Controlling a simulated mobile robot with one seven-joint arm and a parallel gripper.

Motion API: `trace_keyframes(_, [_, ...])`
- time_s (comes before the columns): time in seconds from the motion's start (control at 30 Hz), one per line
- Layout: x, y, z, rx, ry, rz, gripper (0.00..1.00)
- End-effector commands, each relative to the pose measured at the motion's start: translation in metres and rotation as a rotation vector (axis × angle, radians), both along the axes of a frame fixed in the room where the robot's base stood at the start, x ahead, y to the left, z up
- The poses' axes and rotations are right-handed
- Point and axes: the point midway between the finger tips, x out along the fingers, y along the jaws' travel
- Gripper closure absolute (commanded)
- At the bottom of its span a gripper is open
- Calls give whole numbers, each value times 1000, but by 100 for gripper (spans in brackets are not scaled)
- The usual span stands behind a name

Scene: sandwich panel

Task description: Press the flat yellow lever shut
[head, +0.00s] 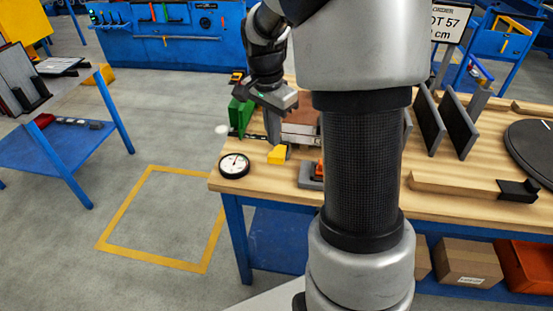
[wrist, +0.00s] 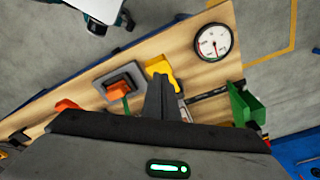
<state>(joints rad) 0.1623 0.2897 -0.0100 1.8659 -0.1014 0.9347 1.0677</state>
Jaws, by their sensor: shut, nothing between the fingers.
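The flat yellow lever (head: 277,155) is near the left end of the wooden workbench, just below my fingertips in the head view. In the wrist view the yellow lever (wrist: 158,68) lies just beyond the tips, partly covered by them. My gripper (head: 273,142) points down, shut and empty; its closed fingers also show in the wrist view (wrist: 160,80). The tips are at or just above the lever; I cannot tell if they touch. The lever's base and angle are mostly hidden by the fingers.
An orange handle on a grey plate (wrist: 103,77) is close to the lever. Grey upright panels (head: 459,125) stand to the right. My arm hides the bench's middle.

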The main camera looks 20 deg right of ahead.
Motion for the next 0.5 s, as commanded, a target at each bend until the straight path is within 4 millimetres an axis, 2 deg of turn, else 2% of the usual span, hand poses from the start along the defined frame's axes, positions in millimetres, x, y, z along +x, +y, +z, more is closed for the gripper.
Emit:
trace_keyframes(0.03, [0, -1, -13, 1, 1, 0, 100])
trace_keyframes(0.2, [1, -2, -33, 1, 1, 0, 100])
trace_keyframes(0.5, [1, -4, -40, 0, 1, 0, 100])
